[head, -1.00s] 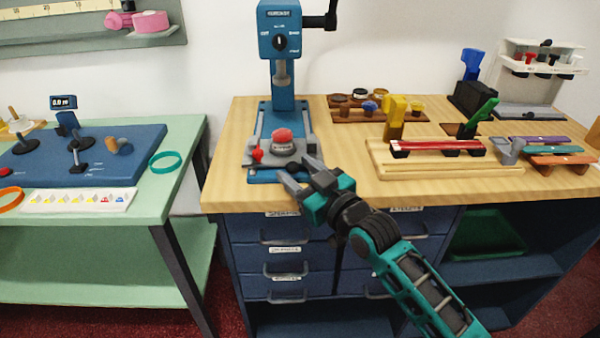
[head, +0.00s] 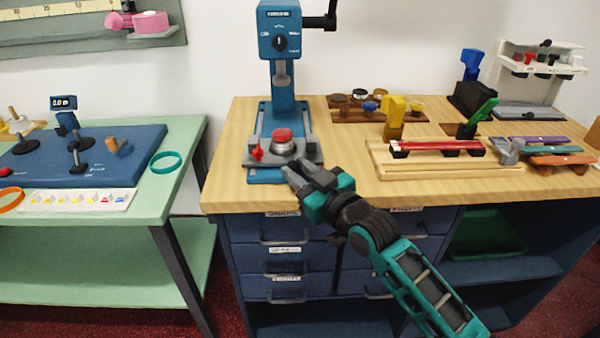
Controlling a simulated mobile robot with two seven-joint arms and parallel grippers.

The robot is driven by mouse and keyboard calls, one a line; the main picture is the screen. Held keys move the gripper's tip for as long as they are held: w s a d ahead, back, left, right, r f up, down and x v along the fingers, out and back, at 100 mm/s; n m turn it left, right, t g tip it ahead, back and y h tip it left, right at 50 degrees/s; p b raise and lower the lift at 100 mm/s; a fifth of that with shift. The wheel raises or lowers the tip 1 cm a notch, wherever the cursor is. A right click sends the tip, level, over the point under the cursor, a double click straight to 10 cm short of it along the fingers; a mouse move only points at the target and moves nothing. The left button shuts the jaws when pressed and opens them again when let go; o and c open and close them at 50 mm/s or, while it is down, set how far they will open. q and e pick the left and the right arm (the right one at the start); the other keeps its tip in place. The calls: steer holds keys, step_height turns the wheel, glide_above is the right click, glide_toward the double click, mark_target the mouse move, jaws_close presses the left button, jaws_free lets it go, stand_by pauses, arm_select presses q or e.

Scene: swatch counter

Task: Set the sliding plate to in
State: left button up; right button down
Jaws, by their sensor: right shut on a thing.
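The sliding plate (head: 312,157) is a grey plate low on the blue press (head: 281,90), lying across its blue base (head: 265,176). A round fixture with a red dome (head: 281,135) sits on it, and a small red knob (head: 257,153) is at its left front. My right gripper (head: 291,168) is at the plate's front edge, coming from the lower right. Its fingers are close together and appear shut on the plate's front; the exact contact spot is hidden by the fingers. My left gripper is not in view.
A wooden tray with a red bar (head: 440,147) and a yellow clamp (head: 394,118) lies to the right. The press's black crank (head: 325,20) sticks out at the top. Drawers (head: 285,257) are below the counter. Bare wood lies left of the press.

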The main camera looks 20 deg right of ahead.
steer(key=w, duration=0.2)
steer(key=w+d, duration=0.1)
steer(key=shift+w, duration=0.35)
steer(key=c, duration=0.9)
jaws_free()
steer(key=shift+s, duration=0.15)
steer(key=p+v, duration=0.1)
steer(key=v, duration=1.1)
steer(key=shift+s, duration=0.35)
steer(key=shift+d, duration=0.1)
steer(key=shift+c, duration=0.3)
